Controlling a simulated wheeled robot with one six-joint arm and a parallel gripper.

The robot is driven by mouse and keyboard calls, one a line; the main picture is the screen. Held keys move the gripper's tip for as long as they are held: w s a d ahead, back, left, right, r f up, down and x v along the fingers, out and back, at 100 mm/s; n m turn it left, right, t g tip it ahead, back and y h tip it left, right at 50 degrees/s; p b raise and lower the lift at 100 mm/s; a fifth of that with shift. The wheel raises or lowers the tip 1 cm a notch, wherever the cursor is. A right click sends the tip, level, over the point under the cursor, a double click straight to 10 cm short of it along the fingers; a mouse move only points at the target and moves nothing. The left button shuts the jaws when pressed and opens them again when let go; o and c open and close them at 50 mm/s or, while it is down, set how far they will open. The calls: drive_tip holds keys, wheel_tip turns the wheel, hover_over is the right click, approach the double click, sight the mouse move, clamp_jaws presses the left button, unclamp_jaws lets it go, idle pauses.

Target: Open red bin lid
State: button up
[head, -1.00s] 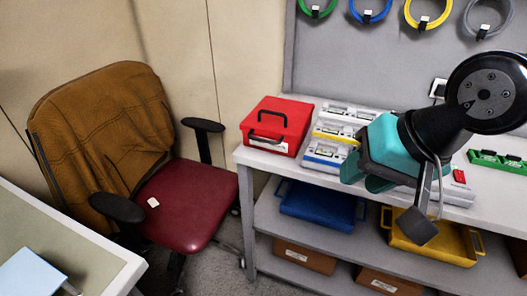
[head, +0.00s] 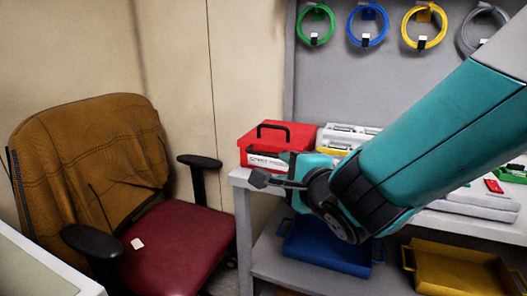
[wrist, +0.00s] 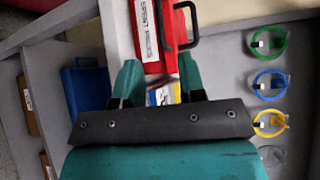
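The red bin (head: 278,143) stands on the left end of the white bench, with a black handle on its lid and a white label on its front. The lid looks shut. In the wrist view the red bin (wrist: 158,40) is ahead, just beyond the fingertips, its label and black handles showing. My gripper (wrist: 158,84) is open, its two teal fingers apart with nothing held between them. In the head view my gripper (head: 290,178) is in front of the bin, partly hidden by my own wrist, and covers the bin's lower right corner.
Infusion pumps (head: 345,138) stand right of the bin, partly behind my arm. Blue (head: 325,248) and yellow (head: 465,272) trays sit on the shelf below. A chair (head: 185,245) stands left of the bench. Coloured tubing coils (head: 367,25) hang on the back panel.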

sight(265, 155)
drive_tip(key=p+x, duration=0.2)
drive_tip(key=x, duration=1)
drive_tip(key=shift+w, duration=0.1)
drive_tip(key=shift+c, duration=0.5)
clamp_jaws()
